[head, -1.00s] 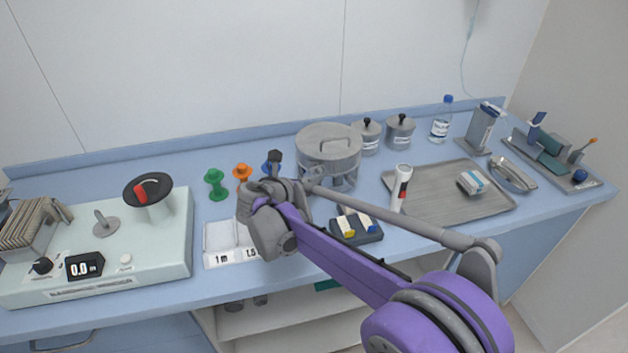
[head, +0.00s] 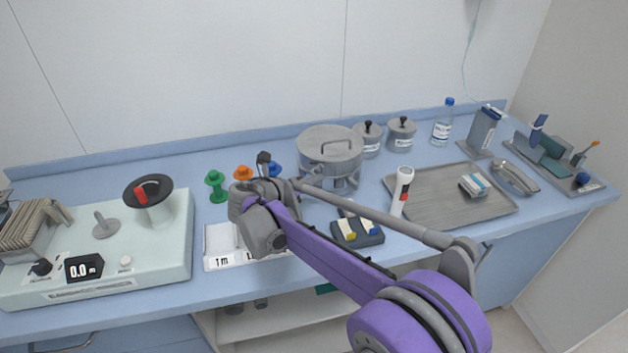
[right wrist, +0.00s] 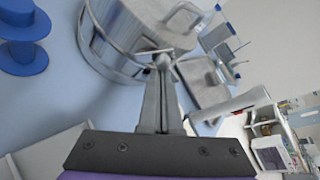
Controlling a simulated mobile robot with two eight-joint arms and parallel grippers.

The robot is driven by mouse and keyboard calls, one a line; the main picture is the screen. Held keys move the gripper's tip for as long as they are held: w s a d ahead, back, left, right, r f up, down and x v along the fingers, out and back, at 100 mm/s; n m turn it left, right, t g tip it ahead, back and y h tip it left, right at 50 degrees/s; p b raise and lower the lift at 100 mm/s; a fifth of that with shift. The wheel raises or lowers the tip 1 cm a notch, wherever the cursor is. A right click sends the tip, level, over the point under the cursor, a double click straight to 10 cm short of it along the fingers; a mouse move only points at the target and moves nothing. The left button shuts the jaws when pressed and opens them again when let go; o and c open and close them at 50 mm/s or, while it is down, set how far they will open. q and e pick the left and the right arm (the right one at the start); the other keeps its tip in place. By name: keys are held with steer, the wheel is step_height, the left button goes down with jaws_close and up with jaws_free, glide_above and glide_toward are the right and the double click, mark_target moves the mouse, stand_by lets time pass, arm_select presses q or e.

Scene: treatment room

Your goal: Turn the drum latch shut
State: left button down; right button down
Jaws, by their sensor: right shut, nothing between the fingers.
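The steel drum (head: 329,150), with a flat lid and a handle on top, stands on the blue counter at the back middle. It also shows in the right wrist view (right wrist: 110,42), with a thin metal band around its wall. I cannot make out the latch lever clearly. My right gripper (right wrist: 162,62) is shut and empty, its tips in front of the drum's side near the band. I cannot tell whether they touch. In the head view, the right wrist is left of the drum and hides most of the fingers. My left gripper is not in view.
Green (head: 216,187) and orange (head: 243,173) spools and a blue spool (right wrist: 22,40) stand left of the drum. Two lidded jars (head: 402,133) stand behind right. A pale device (head: 150,255) fills the left.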

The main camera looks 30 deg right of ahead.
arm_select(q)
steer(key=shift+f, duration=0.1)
arm_select(e)
steer(key=shift+w+r+n+h, duration=0.15)
steer(key=shift+n+h, duration=0.15)
steer(key=shift+n, duration=0.3)
steer(key=shift+w+a+r, duration=0.25)
steer(key=shift+r, duration=0.05)
stand_by(3.2)
